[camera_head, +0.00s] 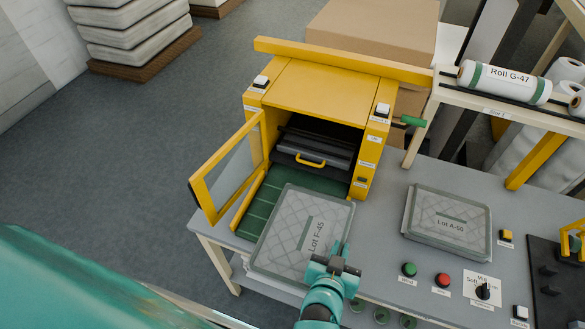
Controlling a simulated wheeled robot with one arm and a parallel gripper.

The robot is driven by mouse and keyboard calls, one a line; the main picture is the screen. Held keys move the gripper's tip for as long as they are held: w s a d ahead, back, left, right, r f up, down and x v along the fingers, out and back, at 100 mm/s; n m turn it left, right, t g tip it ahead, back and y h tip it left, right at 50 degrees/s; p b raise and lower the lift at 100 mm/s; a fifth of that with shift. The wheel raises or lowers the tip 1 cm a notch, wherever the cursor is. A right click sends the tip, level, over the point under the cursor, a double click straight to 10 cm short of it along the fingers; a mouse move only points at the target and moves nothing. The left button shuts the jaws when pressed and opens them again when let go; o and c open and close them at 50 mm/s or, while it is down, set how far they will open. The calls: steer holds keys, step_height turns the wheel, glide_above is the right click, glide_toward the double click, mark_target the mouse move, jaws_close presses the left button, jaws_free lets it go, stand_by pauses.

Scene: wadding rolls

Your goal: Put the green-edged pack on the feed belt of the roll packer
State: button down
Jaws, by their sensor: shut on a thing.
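The roll packer (325,92) is a yellow machine on the grey table, with its front door (230,172) swung open to the left. Its green feed belt (258,208) runs out from the dark opening toward me. My gripper (338,262) is shut on the near right edge of a clear-topped pack marked Lot F-45 (290,222), which has a green strip beside its label. The pack covers the near part of the belt in this view; I cannot tell whether it touches it. A second pack, Lot A-50 (440,208), lies flat on the table to the right.
A yellow handle (311,160) sits in the packer's opening. Green (409,269) and red (443,280) buttons and a dial (483,291) are at the table's front. A rack holds Roll G-47 (505,82) at the upper right. Bare table (385,235) lies between the packs.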

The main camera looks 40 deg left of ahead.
mark_target(333, 240)
steer(key=shift+w+a+f+b, duration=0.25)
steer(key=shift+a+f+b, duration=0.15)
steer(key=shift+b, duration=0.45)
steer(key=w+a+b, duration=0.1)
steer(key=b, duration=0.1)
steer(key=w+a+f+b, duration=0.1)
steer(key=b, duration=0.2)
steer(key=shift+a+f, duration=0.2)
steer(key=shift+f, duration=0.1)
steer(key=w+a, duration=0.1)
steer(key=w+a+f, duration=0.1)
steer(key=w+a, duration=0.1)
steer(key=shift+w+a+f, duration=0.15)
steer(key=shift+w+a, duration=0.05)
steer(key=shift+a, duration=0.1)
steer(key=w+a+f, duration=0.1)
steer(key=w+a+f+p, duration=0.1)
steer(key=f, duration=0.1)
steer(key=a+f+p, duration=0.1)
steer(key=f, duration=0.1)
steer(key=shift+w+a+f, duration=0.2)
steer(key=shift+w, duration=0.2)
steer(key=shift+w+a+f, duration=0.1)
steer(key=shift+a+f, duration=0.05)
steer(key=shift+f, duration=0.75)
steer(key=shift+w+a+f, duration=0.1)
steer(key=shift+f, duration=0.75)
